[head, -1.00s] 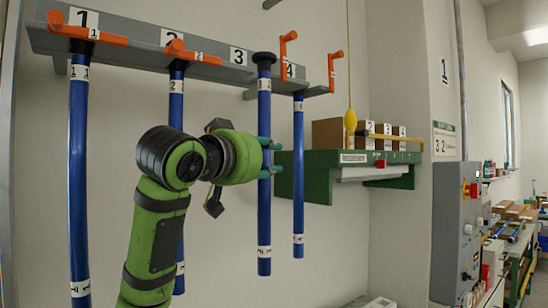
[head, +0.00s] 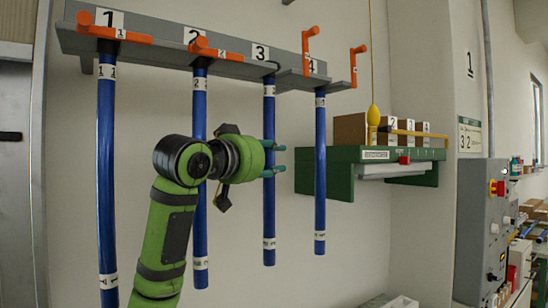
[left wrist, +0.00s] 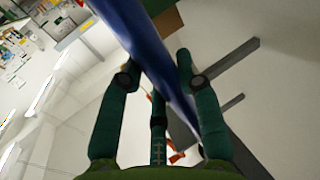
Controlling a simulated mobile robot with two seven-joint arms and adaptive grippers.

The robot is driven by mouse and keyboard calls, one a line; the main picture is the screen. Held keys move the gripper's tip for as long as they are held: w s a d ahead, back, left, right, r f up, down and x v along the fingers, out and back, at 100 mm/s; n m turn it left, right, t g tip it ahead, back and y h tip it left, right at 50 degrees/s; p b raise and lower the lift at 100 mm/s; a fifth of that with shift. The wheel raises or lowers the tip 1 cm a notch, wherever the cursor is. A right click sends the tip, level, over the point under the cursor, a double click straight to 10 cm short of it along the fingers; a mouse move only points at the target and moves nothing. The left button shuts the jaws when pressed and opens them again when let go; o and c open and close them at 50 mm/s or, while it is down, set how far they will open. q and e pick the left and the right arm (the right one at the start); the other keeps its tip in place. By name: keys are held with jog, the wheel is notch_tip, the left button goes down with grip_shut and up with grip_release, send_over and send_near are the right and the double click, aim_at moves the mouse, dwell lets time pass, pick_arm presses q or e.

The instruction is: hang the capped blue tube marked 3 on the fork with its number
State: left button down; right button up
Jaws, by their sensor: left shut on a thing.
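The blue tube marked 3 (head: 269,215) is upright under the grey rail (head: 170,48), close to the plate marked 3 (head: 260,52). Its top reaches the rail's lower edge, where only a dark arc of the black cap shows. I cannot tell whether the cap rests on the fork. My left gripper (head: 276,158) is shut around the tube at mid-height. In the left wrist view the tube (left wrist: 150,45) passes between the fingers (left wrist: 158,80). An orange latch (head: 308,50) stands raised to the right of plate 3. My right gripper is not in view.
Blue tubes 1 (head: 106,180), 2 (head: 200,240) and 4 (head: 320,170) hang upright to either side. Latches 1 (head: 125,36) and 2 (head: 225,53) lie across. A green shelf (head: 340,180) with boxes stands to the right behind.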

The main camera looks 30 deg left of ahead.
pick_arm(q)
jog(key=shift+f, duration=0.2)
jog(key=c, duration=0.8)
grip_release()
